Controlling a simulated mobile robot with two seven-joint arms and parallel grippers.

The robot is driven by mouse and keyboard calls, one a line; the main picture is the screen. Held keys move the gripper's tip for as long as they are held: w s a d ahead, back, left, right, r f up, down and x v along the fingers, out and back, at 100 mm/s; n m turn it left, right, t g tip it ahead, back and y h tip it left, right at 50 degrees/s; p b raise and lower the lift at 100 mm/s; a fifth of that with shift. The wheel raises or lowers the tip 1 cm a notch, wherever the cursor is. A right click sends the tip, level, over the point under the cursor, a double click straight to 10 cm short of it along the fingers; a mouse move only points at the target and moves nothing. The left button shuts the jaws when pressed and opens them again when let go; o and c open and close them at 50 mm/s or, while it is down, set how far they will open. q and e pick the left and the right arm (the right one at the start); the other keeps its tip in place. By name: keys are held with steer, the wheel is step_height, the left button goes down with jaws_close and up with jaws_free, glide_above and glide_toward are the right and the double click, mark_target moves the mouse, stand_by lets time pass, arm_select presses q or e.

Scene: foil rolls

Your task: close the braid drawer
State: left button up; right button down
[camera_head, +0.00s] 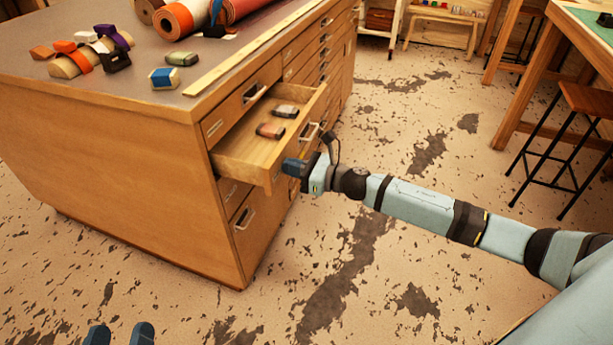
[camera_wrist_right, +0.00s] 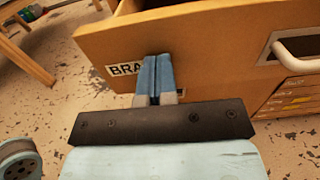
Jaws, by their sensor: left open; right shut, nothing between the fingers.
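The braid drawer (camera_head: 258,145) stands pulled out of the wooden cabinet (camera_head: 130,165), with two small items (camera_head: 271,130) inside it. My right gripper (camera_head: 291,167) is shut and empty, with its fingertips at the drawer's front panel. In the right wrist view, the shut fingers (camera_wrist_right: 156,75) cover part of a label (camera_wrist_right: 122,70) reading "BRA" on the drawer front (camera_wrist_right: 205,45). Whether they touch the panel I cannot tell. A metal handle (camera_wrist_right: 305,52) is to the right of the fingers. My left gripper (camera_head: 120,334) is open and empty at the bottom edge, away from the cabinet.
Rolls (camera_head: 182,18), coloured bands (camera_head: 85,52) and small blocks (camera_head: 165,77) lie on the cabinet top beside a wooden strip (camera_head: 235,60). Other drawers are shut. A stool (camera_head: 585,100) and a workbench (camera_head: 540,65) stand at the right. The floor in front is clear.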

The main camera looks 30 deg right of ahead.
glide_toward(234, 150)
steer(key=a+r, duration=0.1)
steer(key=a, duration=0.1)
steer(key=s+a+r, duration=0.1)
steer(key=a+r, duration=0.1)
steer(key=shift+s+a+r, duration=0.1)
steer(key=shift+s+a, duration=0.05)
steer(key=x, duration=0.4)
steer(key=shift+b, duration=0.35)
steer(key=shift+w+a, duration=0.4)
arm_select(q)
steer(key=shift+s+r+t+h, duration=0.2)
steer(key=shift+s+r, duration=0.05)
steer(key=shift+r, duration=0.25)
steer(key=shift+s+r+t+h, duration=0.2)
steer(key=shift+r, duration=0.25)
arm_select(e)
steer(key=shift+r, duration=0.2)
steer(key=shift+w+r, duration=0.1)
steer(key=shift+r, duration=0.05)
